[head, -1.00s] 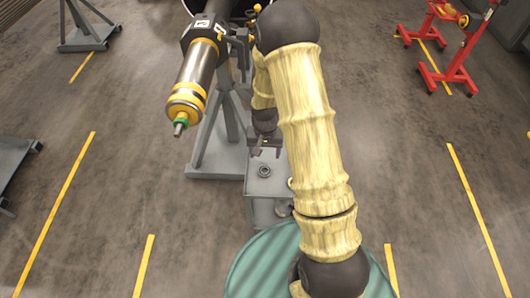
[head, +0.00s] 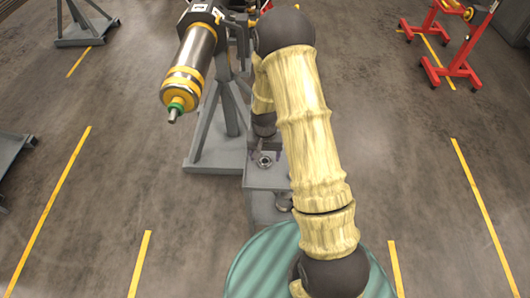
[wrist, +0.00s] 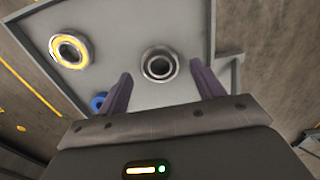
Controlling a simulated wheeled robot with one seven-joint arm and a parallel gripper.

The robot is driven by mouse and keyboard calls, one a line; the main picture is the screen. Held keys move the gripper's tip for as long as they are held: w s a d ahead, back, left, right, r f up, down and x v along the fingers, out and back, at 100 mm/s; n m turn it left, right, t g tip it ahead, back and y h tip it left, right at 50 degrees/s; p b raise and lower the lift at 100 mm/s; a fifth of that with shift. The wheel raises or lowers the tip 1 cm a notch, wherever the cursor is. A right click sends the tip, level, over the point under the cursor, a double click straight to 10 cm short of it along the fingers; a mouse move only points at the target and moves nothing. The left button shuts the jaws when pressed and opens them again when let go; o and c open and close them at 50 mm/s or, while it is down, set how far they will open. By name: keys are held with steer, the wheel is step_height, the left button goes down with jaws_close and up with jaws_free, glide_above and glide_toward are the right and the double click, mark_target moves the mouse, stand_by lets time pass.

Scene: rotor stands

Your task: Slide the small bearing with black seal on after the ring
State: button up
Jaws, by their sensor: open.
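A small silver bearing with a dark ring around its bore (wrist: 158,64) lies flat on the grey stand top; it also shows in the head view (head: 265,160). My gripper (wrist: 161,70) is open, its two purple-grey fingers on either side of that bearing in the picture, with nothing held. I cannot tell how high the fingertips are above it. In the head view my arm partly hides the gripper. The rotor shaft (head: 173,116) points toward the camera at the upper left, with a green ring (head: 176,107) around it near its tip.
A yellow-faced bearing (wrist: 68,50) and a blue ring (wrist: 97,102) lie on the same grey stand top (wrist: 190,25). The rotor's silver body (head: 192,55) hangs left of my arm on a grey stand (head: 213,157). Red stands (head: 447,65) are far right.

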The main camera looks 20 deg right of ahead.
steer(key=shift+f+b, duration=0.35)
steer(key=shift+f, duration=0.65)
steer(key=c, duration=0.9)
steer(key=w+n, duration=0.1)
steer(key=w+r+n, duration=0.1)
steer(key=w, duration=0.1)
steer(key=w+r+n, duration=0.1)
steer(key=shift+w, duration=0.15)
steer(key=shift+w+r+n, duration=0.1)
steer(key=shift+n, duration=0.2)
